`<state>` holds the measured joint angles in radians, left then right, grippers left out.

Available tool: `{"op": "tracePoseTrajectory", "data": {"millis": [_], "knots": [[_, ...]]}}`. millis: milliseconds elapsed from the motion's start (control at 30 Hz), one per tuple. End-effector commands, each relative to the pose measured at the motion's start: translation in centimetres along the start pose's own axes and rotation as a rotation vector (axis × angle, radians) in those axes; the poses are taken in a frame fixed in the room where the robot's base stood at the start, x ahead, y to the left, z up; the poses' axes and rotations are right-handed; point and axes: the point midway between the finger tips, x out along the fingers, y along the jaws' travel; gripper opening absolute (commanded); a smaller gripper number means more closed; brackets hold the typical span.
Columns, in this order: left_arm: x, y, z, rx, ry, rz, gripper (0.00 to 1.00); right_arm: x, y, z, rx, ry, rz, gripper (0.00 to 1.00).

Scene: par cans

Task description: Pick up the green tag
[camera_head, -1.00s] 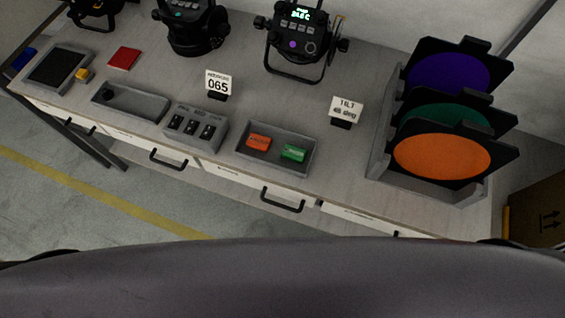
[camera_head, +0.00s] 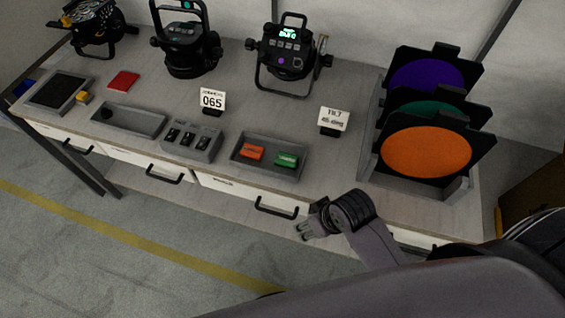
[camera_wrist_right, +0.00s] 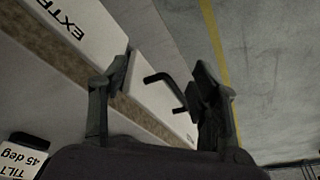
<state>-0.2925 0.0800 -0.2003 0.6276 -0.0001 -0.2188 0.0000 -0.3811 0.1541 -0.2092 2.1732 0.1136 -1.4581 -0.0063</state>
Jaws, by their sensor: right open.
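The green tag (camera_head: 287,160) lies in a shallow grey tray (camera_head: 301,177) near the bench's front edge, to the right of an orange tag (camera_head: 252,152). My right gripper (camera_head: 302,231) is in front of the bench, below and slightly right of the tray, apart from the tag. In the right wrist view my right gripper (camera_wrist_right: 160,82) is open with nothing between its fingers; a drawer front and a black handle show beyond it. The green tag does not show in that view. My left gripper is not in view.
A rack of coloured filters (camera_head: 426,152) stands right of the tray. A "TILT 45 deg" card (camera_head: 333,119), a "065" card (camera_head: 212,101) and a switch box (camera_head: 190,142) stand around it. Lamps stand behind. A black drawer handle (camera_head: 276,208) sticks out below the tray.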

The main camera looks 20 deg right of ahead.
Motion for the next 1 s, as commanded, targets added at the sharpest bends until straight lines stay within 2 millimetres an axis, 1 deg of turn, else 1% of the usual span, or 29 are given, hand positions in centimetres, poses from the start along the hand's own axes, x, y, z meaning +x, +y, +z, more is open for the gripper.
{"op": "tracePoseTrajectory", "data": {"millis": [33,67,300,367,467,633,767,900,1000], "knots": [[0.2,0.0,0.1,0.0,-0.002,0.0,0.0,-1.4,-0.4,-1.0,-0.019,0.018,-0.01,0.57],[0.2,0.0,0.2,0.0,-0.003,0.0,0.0,-1.9,-0.8,-1.9,-0.038,0.024,-0.024,0.57],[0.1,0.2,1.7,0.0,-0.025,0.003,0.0,-2.0,-3.1,-6.4,-0.155,0.026,-0.108,0.57],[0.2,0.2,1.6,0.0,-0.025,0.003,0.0,-2.2,-3.5,-7.5,-0.19,0.024,-0.125,0.57],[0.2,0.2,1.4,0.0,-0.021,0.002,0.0,-2.6,-4.3,-9.8,-0.261,0.017,-0.153,0.57],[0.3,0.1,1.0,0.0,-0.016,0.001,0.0,-4.2,-4.9,-14.2,-0.422,-0.026,-0.182,0.57],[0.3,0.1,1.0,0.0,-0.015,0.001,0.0,-5.9,-4.1,-17.3,-0.533,-0.085,-0.174,0.57],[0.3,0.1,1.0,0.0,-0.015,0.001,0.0,-8.5,-2.3,-20.3,-0.623,-0.16,-0.143,0.57],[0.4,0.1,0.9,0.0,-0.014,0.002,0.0,-10.7,-0.6,-22.1,-0.663,-0.216,-0.113,0.57]]}}
